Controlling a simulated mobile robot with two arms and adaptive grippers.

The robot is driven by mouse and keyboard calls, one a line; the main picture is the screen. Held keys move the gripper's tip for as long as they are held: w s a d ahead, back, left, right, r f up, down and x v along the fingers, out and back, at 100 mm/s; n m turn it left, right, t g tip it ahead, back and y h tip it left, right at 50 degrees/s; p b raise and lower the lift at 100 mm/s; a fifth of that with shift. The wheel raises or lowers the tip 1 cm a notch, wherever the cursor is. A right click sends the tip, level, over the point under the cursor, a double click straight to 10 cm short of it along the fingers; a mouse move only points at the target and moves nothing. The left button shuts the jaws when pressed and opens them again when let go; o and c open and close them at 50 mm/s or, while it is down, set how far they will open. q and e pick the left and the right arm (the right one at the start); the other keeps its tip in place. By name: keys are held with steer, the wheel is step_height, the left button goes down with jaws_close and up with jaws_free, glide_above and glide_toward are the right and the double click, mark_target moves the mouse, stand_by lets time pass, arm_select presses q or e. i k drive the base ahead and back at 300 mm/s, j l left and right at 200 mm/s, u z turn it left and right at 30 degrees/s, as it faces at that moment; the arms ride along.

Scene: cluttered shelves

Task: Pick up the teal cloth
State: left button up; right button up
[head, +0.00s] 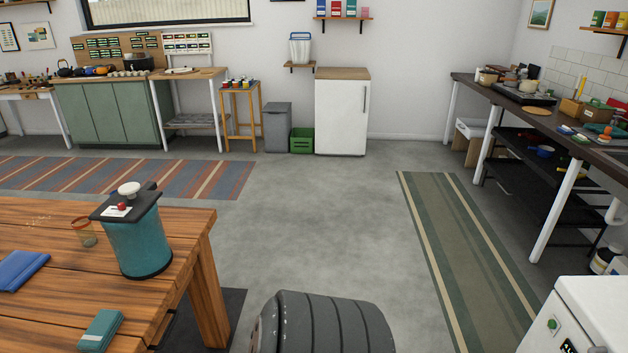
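A small folded teal item (101,330), which looks like the teal cloth, lies flat near the front edge of the wooden table (190,225) at the lower left. It has a pale patch or label at its near end, and I cannot tell for certain that it is fabric. A blue folded item (20,269) lies farther left on the same table. Neither my left nor my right gripper shows in the head view.
A teal canister (143,243) with a dark lid and a glass jar (85,232) stand on the table. A ribbed dark grey object (335,325) is at bottom centre. A white unit (590,310) is at lower right. Open grey floor (320,220) lies between the table and striped green runner (465,260).

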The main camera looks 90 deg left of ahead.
mark_target(97, 336)
steer(key=u, duration=4.25)
